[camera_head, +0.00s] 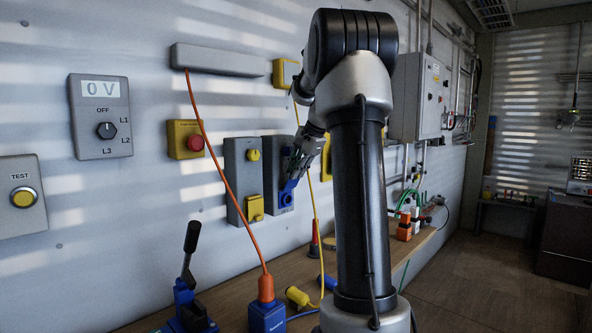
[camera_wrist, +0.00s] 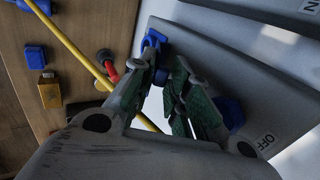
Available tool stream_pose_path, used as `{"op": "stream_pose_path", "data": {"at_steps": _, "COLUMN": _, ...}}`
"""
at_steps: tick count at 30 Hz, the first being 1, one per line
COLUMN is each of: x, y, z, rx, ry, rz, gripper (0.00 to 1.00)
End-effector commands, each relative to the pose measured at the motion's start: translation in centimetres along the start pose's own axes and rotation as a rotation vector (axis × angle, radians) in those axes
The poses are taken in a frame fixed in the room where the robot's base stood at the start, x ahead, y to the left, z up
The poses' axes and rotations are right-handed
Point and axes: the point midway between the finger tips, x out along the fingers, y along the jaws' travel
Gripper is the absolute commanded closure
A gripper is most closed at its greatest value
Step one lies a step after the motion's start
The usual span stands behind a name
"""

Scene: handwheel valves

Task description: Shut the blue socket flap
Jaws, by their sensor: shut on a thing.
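The blue socket (camera_head: 286,199) is low on a dark grey wall box (camera_head: 273,150). Its blue flap (camera_head: 290,186) stands out from the wall at my gripper's fingertips. My gripper (camera_head: 293,175) reaches in from the upper right, in front of this box. In the wrist view the blue socket and flap (camera_wrist: 153,40) are at top centre, just beyond the fingertips. The fingers of my gripper (camera_wrist: 165,75) are close together, shut on the flap, and partly hide it. A blue knob (camera_wrist: 233,112) by the OFF label is partly hidden behind the right finger.
A grey box with a yellow flap (camera_head: 255,207) is to the left. A yellow cable (camera_head: 312,190) hangs close to my gripper, and an orange cable (camera_head: 222,170) further left. The bench (camera_head: 240,285) below holds a blue lever device (camera_head: 187,300) and plugs.

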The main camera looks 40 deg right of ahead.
Motion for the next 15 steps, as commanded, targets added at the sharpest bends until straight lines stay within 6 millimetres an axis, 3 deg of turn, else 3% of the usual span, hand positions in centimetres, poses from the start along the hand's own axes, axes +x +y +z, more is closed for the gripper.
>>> {"op": "stream_pose_path", "data": {"at_steps": 15, "x": -0.2, "y": 1.0, "z": -0.1, "rx": 0.003, "ry": 0.004, "rz": -0.115, "gripper": 1.0}}
